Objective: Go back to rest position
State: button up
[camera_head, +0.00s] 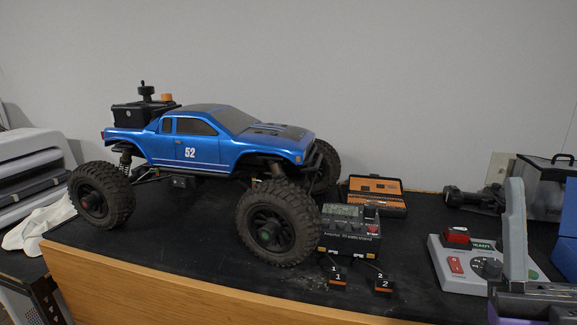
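My gripper (542,188) is at the right edge, in front of the table's right end. Its grey left finger points up, and a bluish part that looks like the other finger is cut off by the picture edge. A gap shows between them, with nothing seen held in it. The blue truck (190,150), marked 52, stands upright on its large black tyres on the table, well to the left of my gripper and apart from it.
The black table top (400,250) has a wooden front edge (180,285). A black control box (350,230), an orange-and-black case (374,193) and a light grey box with red buttons (457,265) stand right of the truck. A dark tool (470,198) lies behind.

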jog(key=s+f+m+g+h, duration=0.2)
jog(key=f+m+g, duration=0.15)
jog(key=f, duration=0.45)
jog(key=s+a+f+m+g+h, duration=0.1)
jog(key=s+f+m+g+h, duration=0.2)
jog(key=f, duration=0.5)
jog(key=s+f+m+g+h, duration=0.1)
jog(key=f+m+g+h, duration=0.2)
jog(key=f, duration=0.5)
jog(key=s+a+f+n+g+y, duration=0.1)
jog(key=s+a+f+g+y, duration=0.1)
jog(key=s+f, duration=0.5)
jog(key=s+a+f+n+g+y, duration=0.1)
jog(key=s+a+f+g+y, duration=0.2)
jog(key=s+f, duration=0.4)
jog(key=s+g+y, duration=0.1)
jog(key=s+g, duration=0.1)
jog(key=s, duration=0.1)
jog(key=shift+s+f, duration=0.35)
jog(key=shift+f, duration=0.05)
jog(key=shift+n, duration=0.25)
jog(key=shift+c, duration=0.5)
